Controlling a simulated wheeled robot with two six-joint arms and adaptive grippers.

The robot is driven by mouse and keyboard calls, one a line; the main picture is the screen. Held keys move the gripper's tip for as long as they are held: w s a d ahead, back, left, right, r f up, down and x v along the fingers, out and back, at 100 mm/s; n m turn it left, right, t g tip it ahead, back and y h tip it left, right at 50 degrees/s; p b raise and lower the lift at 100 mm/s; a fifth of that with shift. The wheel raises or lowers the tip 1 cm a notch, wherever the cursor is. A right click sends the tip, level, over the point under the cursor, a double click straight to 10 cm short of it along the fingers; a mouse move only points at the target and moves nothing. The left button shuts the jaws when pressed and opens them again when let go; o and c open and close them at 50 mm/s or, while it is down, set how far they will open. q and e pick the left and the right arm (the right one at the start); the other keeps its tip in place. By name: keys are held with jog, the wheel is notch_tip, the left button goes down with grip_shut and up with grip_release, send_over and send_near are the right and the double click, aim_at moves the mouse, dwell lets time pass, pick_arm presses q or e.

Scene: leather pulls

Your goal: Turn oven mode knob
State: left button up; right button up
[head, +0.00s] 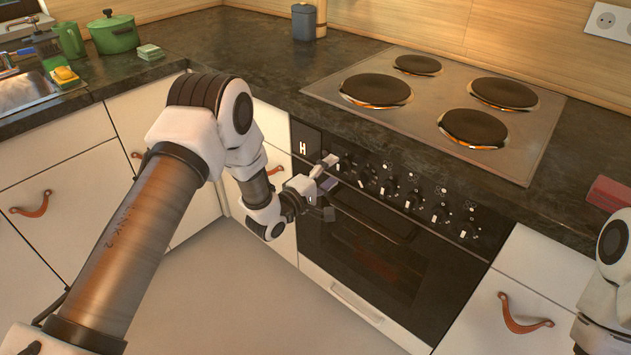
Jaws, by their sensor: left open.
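The oven (385,255) is built into the counter front, with a dark control panel along its top. A row of knobs (412,198) with white marks runs along the panel; which one sets the mode I cannot tell. My left gripper (326,186) is open at the left end of the panel, just left of the leftmost visible knobs. Its fingers point toward the panel and cover part of it, so any knob behind them is hidden. I cannot tell whether they touch anything. My right arm shows at the right edge; its gripper is out of view.
A hob with four-plate layout (545,165) lies in the dark countertop above the oven. The oven handle (372,218) runs below the knobs. Cabinets with leather pulls (525,315) flank the oven. A green pot (114,33), a sponge (66,75) and a sink are at the left. The floor is clear.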

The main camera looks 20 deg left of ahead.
pick_arm(q)
jog(key=v, duration=0.9)
jog(key=shift+s+a, duration=0.15)
jog(key=shift+s, duration=0.1)
jog(key=shift+r, duration=0.15)
jog(key=s+d+f+m+g+y+p, duration=0.1)
jog(key=s+d+f+g+p, duration=0.1)
jog(key=s+f+g+p, duration=0.4)
jog(key=s+d+f+m+g+y+p, duration=0.1)
jog(key=s+d+m+p, duration=0.2)
jog(key=s, duration=0.4)
jog(key=s+a+f+m+g+y, duration=0.1)
jog(key=s+m+g, duration=0.2)
jog(key=s, duration=0.4)
jog(key=s+a+f+m+g+y+p, duration=0.1)
jog(key=s+a+f+m+g, duration=0.1)
jog(key=s, duration=0.5)
jog(key=s+a+f+m+g+y+p, duration=0.1)
jog(key=s+m+g, duration=0.3)
jog(key=s, duration=0.4)
jog(key=shift+a+f+m+g+y, duration=0.4)
jog(key=shift+f+g+y, duration=0.15)
jog(key=shift+f, duration=0.2)
